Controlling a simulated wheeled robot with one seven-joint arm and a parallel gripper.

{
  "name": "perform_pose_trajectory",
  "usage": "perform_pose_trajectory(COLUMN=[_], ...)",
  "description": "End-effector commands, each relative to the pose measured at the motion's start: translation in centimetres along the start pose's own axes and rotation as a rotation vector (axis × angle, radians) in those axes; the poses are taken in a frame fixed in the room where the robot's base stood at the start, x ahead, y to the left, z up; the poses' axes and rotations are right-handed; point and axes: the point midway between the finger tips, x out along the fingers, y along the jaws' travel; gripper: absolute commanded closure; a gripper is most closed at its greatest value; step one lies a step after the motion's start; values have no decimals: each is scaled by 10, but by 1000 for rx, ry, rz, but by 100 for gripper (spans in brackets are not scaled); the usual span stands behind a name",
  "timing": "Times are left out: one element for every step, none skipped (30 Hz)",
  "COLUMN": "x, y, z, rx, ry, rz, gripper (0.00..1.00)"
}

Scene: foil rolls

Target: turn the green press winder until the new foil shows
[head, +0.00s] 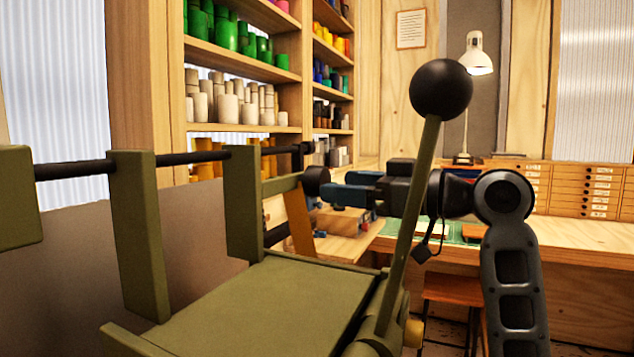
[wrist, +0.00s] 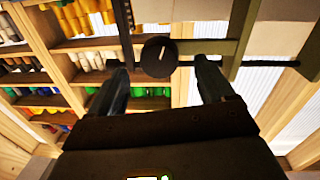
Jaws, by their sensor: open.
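The green press (head: 250,305) fills the lower left of the head view, with a black rod (head: 190,158) running across its uprights. An orange-brown strip (head: 299,220), perhaps foil, hangs below the rod's right end. My gripper (head: 338,187) is open and empty, facing the knob from the right. In the wrist view its fingers (wrist: 162,70) stand on either side of the knob, without visible contact.
A tall lever with a black ball (head: 440,90) rises from the press in front of my arm. Shelves of coloured rolls (head: 245,105) stand behind. A workbench (head: 580,235) with a lamp (head: 475,60) and drawers (head: 575,190) is at the right.

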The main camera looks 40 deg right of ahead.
Motion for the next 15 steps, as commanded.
perform_pose_trajectory(x=[9, 14, 20, 25, 29, 34, 38, 40, 44, 46, 48, 50, 51, 52, 52], y=[-1, 0, 0, -1, -1, 0, 0, 0, 0, 0, 0, 0, 0, 0, 0], z=[-2, -2, -2, -2, -2, -2, -2, -2, -1, -1, -1, -1, -1, 0, 0], rx=[2, 3, 3, 2, 1, 2, 2, 2, 2, 2, 3, 2, 2, 2, 2], ry=[-1, -1, -1, -1, -1, -1, -1, -1, -1, 0, 0, 0, 0, 0, 0], rz=[-4, -4, -3, -3, -3, -2, -2, -1, -1, -1, -1, -1, -1, 0, 0], gripper=[18, 18, 18, 18, 18, 18, 18, 18, 18, 18, 18, 18, 18, 18, 18])
